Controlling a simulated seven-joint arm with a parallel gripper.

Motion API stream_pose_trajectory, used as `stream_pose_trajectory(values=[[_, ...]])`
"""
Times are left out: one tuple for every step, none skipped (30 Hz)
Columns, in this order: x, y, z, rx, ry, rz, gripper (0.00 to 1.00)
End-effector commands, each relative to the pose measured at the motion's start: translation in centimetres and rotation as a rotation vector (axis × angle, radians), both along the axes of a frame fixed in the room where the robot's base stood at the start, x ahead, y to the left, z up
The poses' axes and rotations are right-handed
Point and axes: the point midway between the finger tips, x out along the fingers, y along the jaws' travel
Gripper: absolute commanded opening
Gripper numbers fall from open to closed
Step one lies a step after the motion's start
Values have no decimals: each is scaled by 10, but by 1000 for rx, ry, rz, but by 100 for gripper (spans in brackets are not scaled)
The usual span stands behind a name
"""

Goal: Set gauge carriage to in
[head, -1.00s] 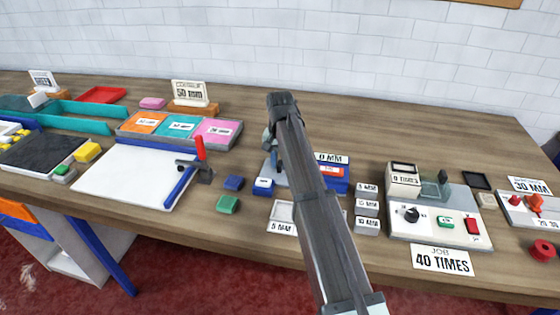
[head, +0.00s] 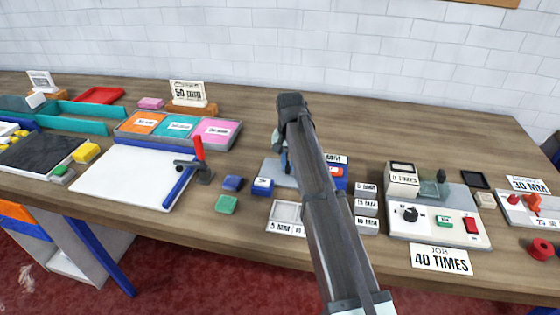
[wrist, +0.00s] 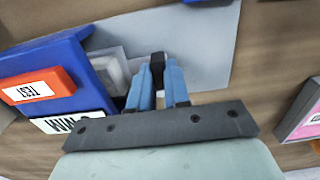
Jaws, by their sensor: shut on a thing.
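The gauge shows in the wrist view as a flat grey plate (wrist: 205,45) with a blue housing (wrist: 75,65) at its left. The housing carries an orange TEST button (wrist: 28,88). A pale grey block (wrist: 108,68) sits between the housing and my fingers and may be part of the carriage. My gripper (wrist: 158,78) is shut with its blue fingers around a small black knob (wrist: 157,59) over the plate. In the head view my arm hides most of the gauge; the grey plate (head: 272,172) shows at its left and the housing (head: 339,184) at its right.
Blue and green blocks (head: 227,204) lie left of the gauge. A control box (head: 436,228) with a 40 TIMES card (head: 441,259) is at right. The back table strip is fairly clear.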

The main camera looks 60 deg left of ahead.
Motion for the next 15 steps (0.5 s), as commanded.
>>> stream_pose_trajectory(values=[[8, -10, 0, -1, -1, -4, 0], [13, -14, 0, -1, -1, -3, 0], [17, -18, 0, -1, -1, -2, 0], [19, -21, 0, -1, -1, -2, 0], [21, -22, 0, -1, -1, -2, 0], [23, -24, 0, -1, -1, -1, 0], [24, -24, 0, -1, -1, -1, 0], [24, -24, 0, -1, -1, -1, 0], [24, -24, 0, -1, -1, -1, 0], [24, -24, 0, -2, -2, -1, 0], [24, -24, 0, -2, -2, -1, 0], [24, -24, 0, -3, -3, -1, 0], [25, -25, 0, -4, -4, -1, 0], [25, -25, 0, -4, -4, -1, 0], [25, -25, 0, -4, -4, -2, 21]])
